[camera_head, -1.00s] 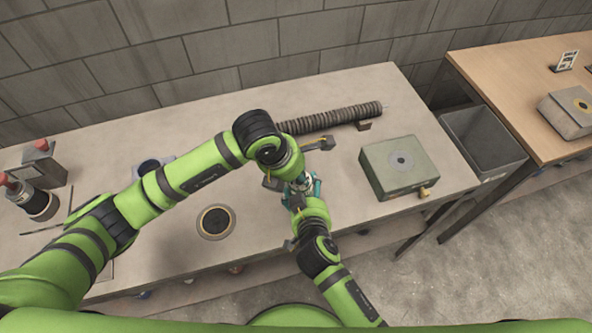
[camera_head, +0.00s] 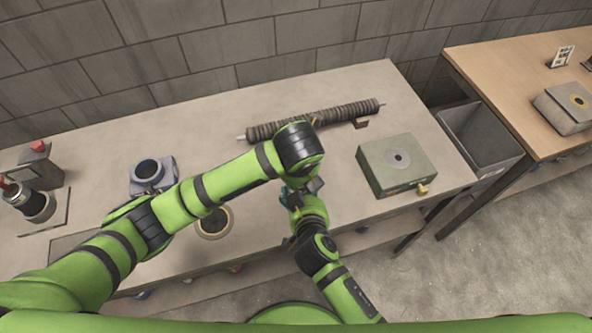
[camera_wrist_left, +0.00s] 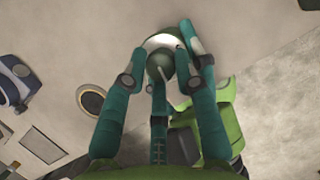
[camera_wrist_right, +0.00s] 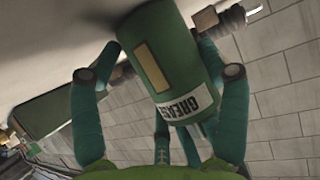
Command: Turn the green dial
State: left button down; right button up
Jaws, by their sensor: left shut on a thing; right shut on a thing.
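In the right wrist view my right gripper (camera_wrist_right: 168,75) is shut on a green can (camera_wrist_right: 150,45) labelled GREASE. In the left wrist view my left gripper (camera_wrist_left: 162,62) is shut around a round green part (camera_wrist_left: 160,66) with a pale ring; I cannot tell whether it belongs to the can. In the head view the two grippers are close together over the table's front, with my right gripper (camera_head: 290,198) partly hidden and the left one mostly behind its wrist. A grey-green box (camera_head: 380,172) with a grey disc (camera_head: 398,157) on top stands to their right. No part is clearly a green dial.
A ribbed mesh tube (camera_head: 340,112) lies along the back of the grey table (camera_head: 80,150). A grey bin (camera_head: 480,135) and wooden table (camera_head: 520,60) are right.

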pick_arm(q)
jog(key=n+y, duration=0.1)
jog(key=n, duration=0.1)
jog(key=n+y, duration=0.1)
jog(key=n, duration=0.2)
jog(key=shift+w+d+r, duration=0.15)
jog(key=shift+w, duration=0.25)
pick_arm(e)
jog(key=shift+s+a+f, duration=0.15)
jog(key=shift+s+a, duration=0.05)
jog(key=shift+s, duration=0.05)
pick_arm(q)
jog(key=shift+w+n+g+y, duration=0.1)
jog(key=shift+n+g+y, duration=0.35)
jog(key=shift+n, duration=1.05)
jog(key=shift+a, duration=0.2)
pick_arm(e)
jog(key=shift+d, duration=0.1)
pick_arm(q)
jog(key=c, duration=1)
grip_release()
jog(key=shift+s+d, duration=0.1)
jog(key=shift+s, duration=0.1)
pick_arm(e)
jog(key=shift+w, duration=0.1)
